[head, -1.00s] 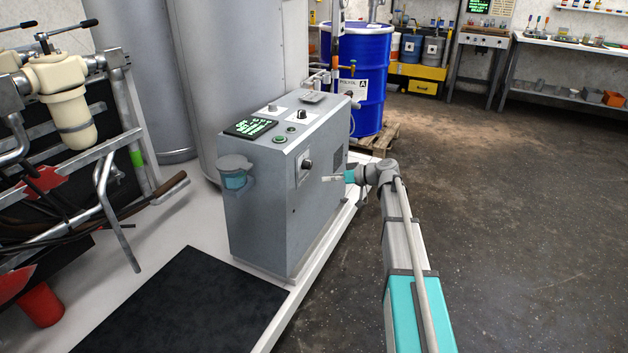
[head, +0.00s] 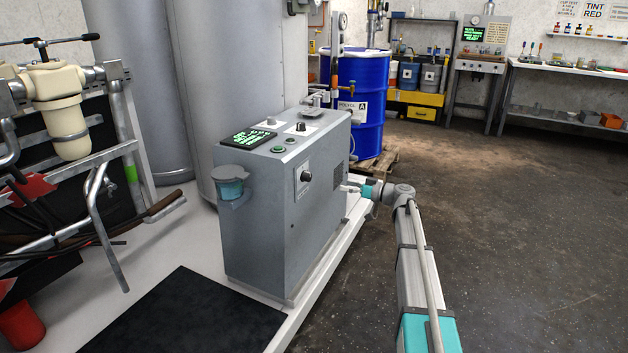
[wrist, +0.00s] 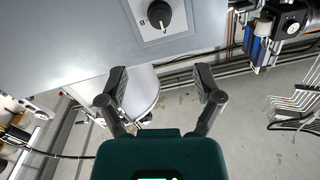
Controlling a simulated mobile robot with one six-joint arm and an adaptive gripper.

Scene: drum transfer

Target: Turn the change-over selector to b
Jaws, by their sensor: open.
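The change-over selector is a dark round knob (head: 305,176) on a pale plate on the side of the grey cabinet (head: 262,235). In the wrist view the knob (wrist: 159,14) is at the top edge, with a letter B beside it on the left. A small light mark shows at the knob's lower edge, but the plate is partly cut off. My gripper (head: 346,188) is right of the knob in the head view, apart from it. In the wrist view its two dark fingers (wrist: 160,82) are spread, with nothing between them, below the knob in the picture.
The cabinet top carries a lit display (head: 249,137), buttons and another small knob (head: 300,127). A blue drum (head: 366,85) stands on a pallet behind. Pipes and a valve (wrist: 285,20) show right in the wrist view. Open floor (head: 510,230) lies to the right.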

